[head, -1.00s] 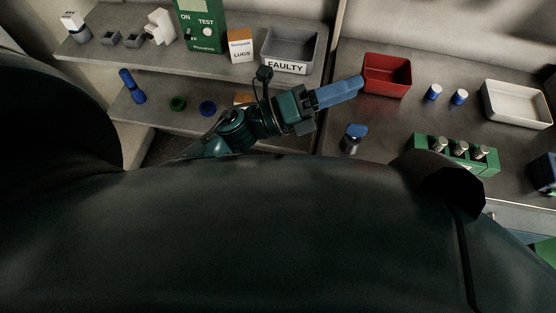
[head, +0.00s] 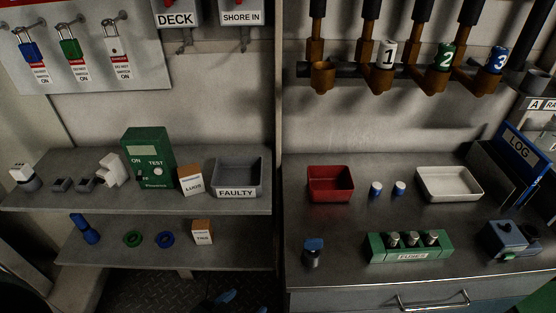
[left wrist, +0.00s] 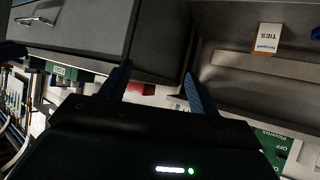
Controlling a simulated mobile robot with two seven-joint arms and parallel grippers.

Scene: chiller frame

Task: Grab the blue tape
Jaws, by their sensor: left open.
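The blue tape (head: 166,239) is a small blue ring lying flat on the lower left shelf, between a green tape ring (head: 132,239) and an orange-and-white TIES box (head: 202,232). My left gripper shows only as blue fingertips (head: 232,299) at the bottom edge of the head view, lower in the picture than the tape and to its right. In the left wrist view the left gripper (left wrist: 157,88) is open with nothing between its fingers. A blue sliver (left wrist: 316,33) shows at that view's right edge, past the TIES box. My right gripper is out of view.
A blue torch-like object (head: 85,230) lies on the lower shelf (head: 110,259), left of the rings. The upper shelf (head: 120,204) is above, with a FAULTY bin (head: 238,177). A counter (head: 350,215) with a drawer stands to the right. The shelf's front is clear.

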